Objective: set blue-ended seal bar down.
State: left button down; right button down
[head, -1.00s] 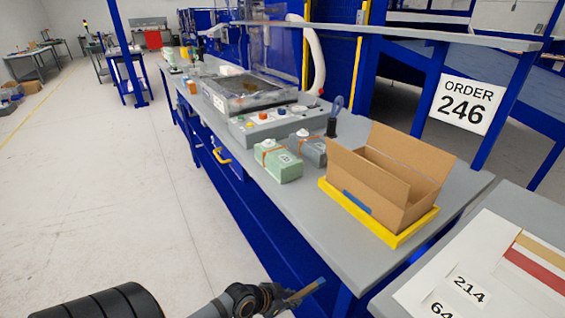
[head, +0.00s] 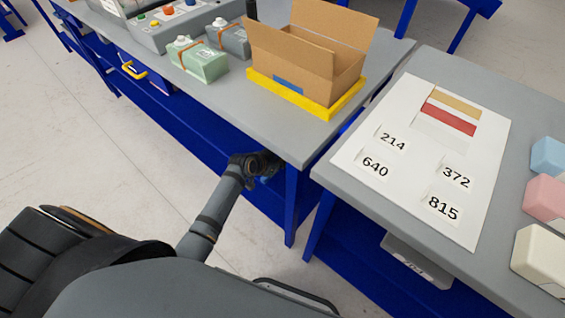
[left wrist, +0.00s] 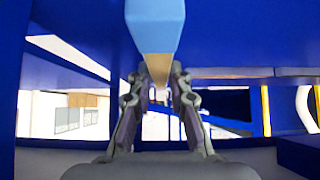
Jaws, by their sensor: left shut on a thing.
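My left gripper (head: 268,166) is in front of the near edge of the packing bench, by a blue bench leg. In the left wrist view my left gripper (left wrist: 158,78) is shut on the blue-ended seal bar (left wrist: 155,28). The bar's blue end points up in that view, with a tan section below it between the fingers. In the head view the bar is mostly hidden by the gripper and wrist. My right gripper is out of view.
An open carton (head: 300,62) stands in a yellow tray (head: 335,106) on the bench, with a green bottle (head: 200,62) to its left. A side table (head: 340,178) bears a white numbered sheet (head: 410,205). Pink (head: 545,197) and blue blocks (head: 549,155) stand at right.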

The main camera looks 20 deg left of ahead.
pick_arm(q)
jog(key=shift+w+d, duration=0.35)
jog(key=shift+w, duration=0.55)
jog(key=f, duration=0.1)
jog(key=f+b, duration=0.1)
jog(key=f, duration=0.1)
jog(key=shift+w+d+f, duration=0.1)
jog(key=shift+w+f, duration=0.2)
jog(key=shift+w, duration=0.05)
jog(key=shift+s, duration=0.1)
jog(key=c, duration=1.3)
grip_release()
jog(key=shift+o, duration=0.2)
